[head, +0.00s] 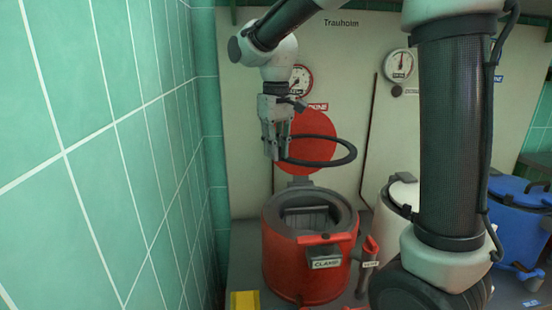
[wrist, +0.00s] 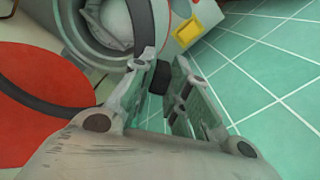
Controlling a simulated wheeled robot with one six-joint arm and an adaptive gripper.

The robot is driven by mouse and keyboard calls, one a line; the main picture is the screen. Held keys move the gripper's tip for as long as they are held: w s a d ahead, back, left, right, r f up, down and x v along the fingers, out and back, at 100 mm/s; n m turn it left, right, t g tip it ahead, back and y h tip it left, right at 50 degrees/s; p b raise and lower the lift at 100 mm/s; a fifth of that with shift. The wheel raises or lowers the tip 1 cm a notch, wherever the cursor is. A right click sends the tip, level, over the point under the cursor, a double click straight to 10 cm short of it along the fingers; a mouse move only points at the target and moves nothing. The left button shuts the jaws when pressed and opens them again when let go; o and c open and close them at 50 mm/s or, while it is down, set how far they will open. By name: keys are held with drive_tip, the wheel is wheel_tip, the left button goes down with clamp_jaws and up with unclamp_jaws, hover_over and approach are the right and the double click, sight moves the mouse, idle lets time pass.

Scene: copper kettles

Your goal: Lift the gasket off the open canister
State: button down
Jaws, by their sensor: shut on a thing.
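The gasket is a thin black ring (head: 352,153), held clear above the open red canister (head: 285,262) in the head view. My gripper (head: 277,156) is shut on the left side of the ring, which reaches out to the right, nearly level. The canister stands upright with its mouth open and a grey inner rim. Its round red lid (head: 308,132) stands raised behind, partly behind the ring. In the wrist view, the ring (wrist: 28,98) curves away left of my gripper (wrist: 160,82), with the canister mouth beyond it.
A green tiled wall (head: 110,150) is close on the left. A white canister (head: 402,192) and a blue canister (head: 518,215) stand to the right, partly behind my arm. A yellow block (head: 244,301) lies at the red canister's front left. A panel with gauges (head: 399,64) stands behind.

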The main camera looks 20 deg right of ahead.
drive_tip(key=shift+r, duration=2.2)
